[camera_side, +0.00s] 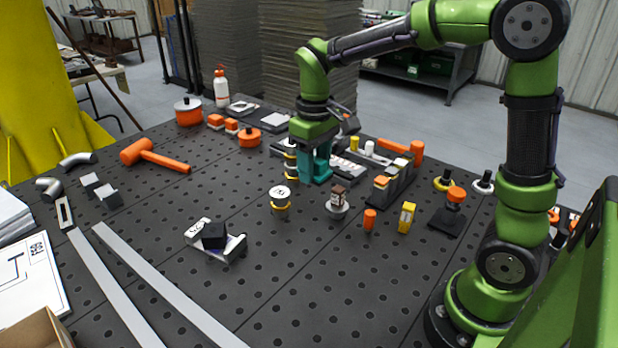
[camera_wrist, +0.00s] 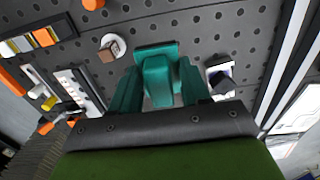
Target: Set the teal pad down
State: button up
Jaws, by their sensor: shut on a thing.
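My gripper (camera_side: 315,163) hangs low over the middle of the dark perforated table, with its teal fingers pointing down. In the wrist view my gripper (camera_wrist: 158,62) is shut on the teal pad (camera_wrist: 158,83), which sits between the two fingers with a flat flange at its far end. In the side view the pad can hardly be told apart from the teal fingers. I cannot tell whether its underside touches the table.
A yellow-and-black post (camera_side: 290,160) stands just left of my gripper. A brown block on a round grey base (camera_side: 338,201) and a white-topped yellow piece (camera_side: 280,196) stand in front. A white stand with a black cube (camera_side: 213,236) is front left. An orange mallet (camera_side: 155,156) lies left.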

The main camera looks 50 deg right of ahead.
jog(key=shift+s+a, duration=0.2)
jog(key=shift+s, duration=0.15)
jog(key=shift+n, duration=0.5)
jog(key=s+f, duration=0.4)
jog(key=s+a+f, duration=0.1)
jog(key=s+f, duration=0.3)
jog(key=s, duration=0.1)
jog(key=s+f, duration=0.5)
jog(key=shift+s+a, duration=0.15)
jog(key=shift+a, duration=0.05)
jog(key=shift+f, duration=0.3)
jog(key=shift+w, duration=0.2)
send_over(302, 247)
jog(key=s, duration=0.2)
jog(key=shift+w+f, duration=0.15)
jog(key=shift+f, duration=0.55)
jog(key=shift+w+f, duration=0.2)
jog(key=shift+w, duration=0.8)
jog(key=shift+s+f, duration=0.15)
jog(key=shift+f, duration=1.25)
jog(key=shift+f, duration=0.15)
